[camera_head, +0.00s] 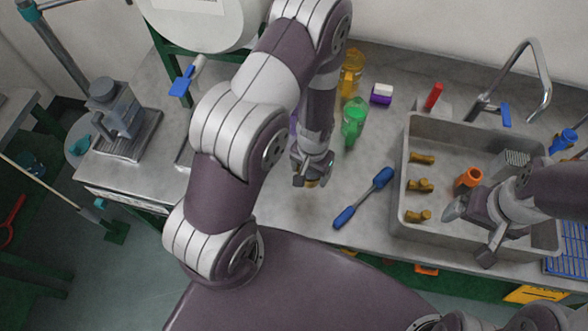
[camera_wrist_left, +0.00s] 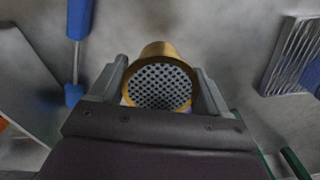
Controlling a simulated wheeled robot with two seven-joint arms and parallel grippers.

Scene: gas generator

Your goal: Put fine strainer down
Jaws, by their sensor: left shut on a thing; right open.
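The fine strainer, a short brass cylinder with a perforated mesh face (camera_wrist_left: 158,84), sits between the two fingers of my left gripper (camera_wrist_left: 160,88) in the left wrist view. The gripper is shut on it. In the head view my left gripper (camera_head: 312,175) points down over the grey counter, left of the blue-ended tool. Only a small brass part of the strainer shows there; the fingers hide most of it. I cannot tell whether it touches the counter. My right gripper (camera_head: 472,222) is open over the sink.
A blue-ended rod tool (camera_head: 364,198) lies between my left gripper and the sink (camera_head: 398,205). The sink holds several brass pieces (camera_head: 420,186) and an orange cup (camera_head: 468,179). A green bottle (camera_head: 354,120) stands behind. The counter left of the rod tool is clear.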

